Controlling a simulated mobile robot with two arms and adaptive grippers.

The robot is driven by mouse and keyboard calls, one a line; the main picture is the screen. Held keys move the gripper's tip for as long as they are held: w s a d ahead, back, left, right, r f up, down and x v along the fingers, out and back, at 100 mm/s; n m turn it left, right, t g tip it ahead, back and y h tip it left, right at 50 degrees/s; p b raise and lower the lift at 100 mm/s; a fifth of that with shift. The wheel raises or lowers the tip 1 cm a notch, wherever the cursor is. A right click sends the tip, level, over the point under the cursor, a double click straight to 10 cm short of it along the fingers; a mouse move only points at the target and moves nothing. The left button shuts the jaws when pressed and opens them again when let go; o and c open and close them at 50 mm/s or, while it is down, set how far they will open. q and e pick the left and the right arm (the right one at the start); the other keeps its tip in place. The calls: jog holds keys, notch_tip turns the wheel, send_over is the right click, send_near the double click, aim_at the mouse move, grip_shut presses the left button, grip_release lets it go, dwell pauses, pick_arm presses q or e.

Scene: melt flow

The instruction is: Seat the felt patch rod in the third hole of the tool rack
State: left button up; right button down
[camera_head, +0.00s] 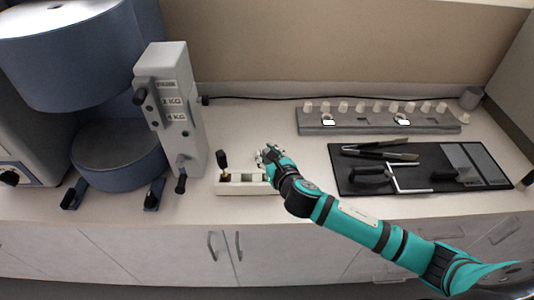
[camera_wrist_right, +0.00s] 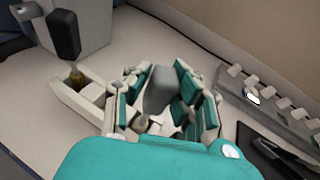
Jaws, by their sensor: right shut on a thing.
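The tool rack (camera_head: 233,188) is a low, pale block on the counter, left of centre. It also shows in the wrist view (camera_wrist_right: 66,94). A black-handled tool (camera_head: 222,160) stands upright in its left end, with a brass-coloured part under the handle. My right gripper (camera_head: 268,153) is at the right end of the rack and hides part of it. In the wrist view its fingers are shut around a grey-handled tool (camera_wrist_right: 158,90), which I take to be the felt patch rod. Its lower end is hidden by the fingers, so I cannot tell whether it is in a hole. My left gripper is not in view.
A tall grey device (camera_head: 170,100) with weight labels and a blue cylindrical machine (camera_head: 115,165) stand left of the rack. At the right lie a grey rack with several pale pegs (camera_head: 350,128) and a black mat (camera_head: 420,183) with tools. The counter behind the rack is clear.

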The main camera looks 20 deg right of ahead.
jog(key=shift+f, duration=0.2)
jog(key=c, duration=1.1)
grip_release()
jog(key=shift+o, duration=0.2)
jog(key=shift+s, duration=0.1)
jog(key=v, duration=1.2)
jog(key=shift+o, duration=0.2)
jog(key=o, duration=1)
jog(key=shift+r, duration=0.1)
